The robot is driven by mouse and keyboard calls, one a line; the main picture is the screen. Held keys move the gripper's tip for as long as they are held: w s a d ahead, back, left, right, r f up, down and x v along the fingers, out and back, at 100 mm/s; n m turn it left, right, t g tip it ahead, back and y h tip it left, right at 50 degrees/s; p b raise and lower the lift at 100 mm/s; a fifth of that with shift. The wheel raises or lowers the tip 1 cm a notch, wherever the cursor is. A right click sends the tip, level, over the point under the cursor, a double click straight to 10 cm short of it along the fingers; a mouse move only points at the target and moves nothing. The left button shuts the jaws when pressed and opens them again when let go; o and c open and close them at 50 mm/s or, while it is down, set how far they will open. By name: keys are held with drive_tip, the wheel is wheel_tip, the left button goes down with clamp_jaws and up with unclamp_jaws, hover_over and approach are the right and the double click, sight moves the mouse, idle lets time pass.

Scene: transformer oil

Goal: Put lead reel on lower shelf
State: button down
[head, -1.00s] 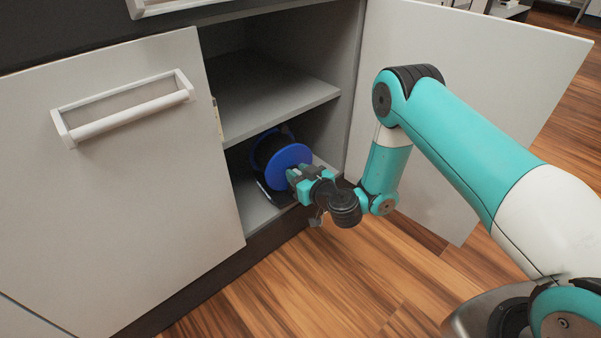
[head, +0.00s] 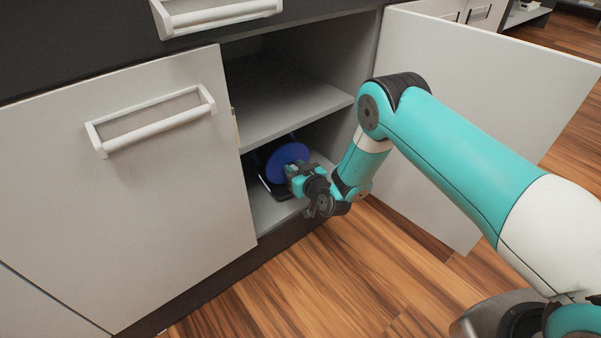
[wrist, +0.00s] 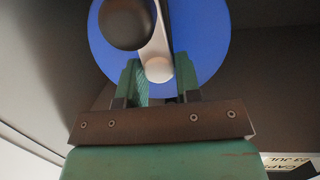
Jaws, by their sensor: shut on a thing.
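The lead reel (head: 287,163) has a blue round flange and a dark stand. It is inside the open cabinet, in the space above the lower shelf (head: 268,212) and under the middle shelf. I cannot tell whether its base touches the shelf. My gripper (head: 298,176) is at the reel's front side, shut on it. In the wrist view the blue flange (wrist: 206,42) fills the top, with a grey crank arm and dark knob in front. The green fingers (wrist: 158,82) close around the crank's lower end at the hub.
The middle shelf (head: 285,105) is empty and close above the reel. The left door (head: 130,200) is shut and the right door (head: 470,110) stands wide open beside my arm. A label (wrist: 287,162) shows at the lower right of the wrist view. Wooden floor lies in front.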

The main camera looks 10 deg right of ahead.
drive_tip(key=shift+a+b+x, duration=0.2)
drive_tip(key=shift+b+x, duration=1.15)
drive_tip(key=shift+x, duration=0.55)
drive_tip(key=shift+a+b+x, duration=0.2)
drive_tip(key=shift+b+x, duration=1.1)
drive_tip(key=shift+x, duration=0.6)
drive_tip(key=shift+w+a+r+b, duration=0.1)
drive_tip(key=shift+w+a+b, duration=0.2)
drive_tip(key=shift+w+b, duration=0.15)
drive_tip(key=shift+f+b, duration=0.3)
drive_tip(key=shift+f, duration=0.05)
drive_tip(key=c, duration=0.8)
unclamp_jaws()
drive_tip(key=shift+o, duration=1.2)
drive_tip(key=shift+s+f, duration=0.2)
drive_tip(key=shift+f, duration=0.15)
drive_tip(key=shift+o, duration=0.7)
drive_tip(key=shift+r, duration=0.1)
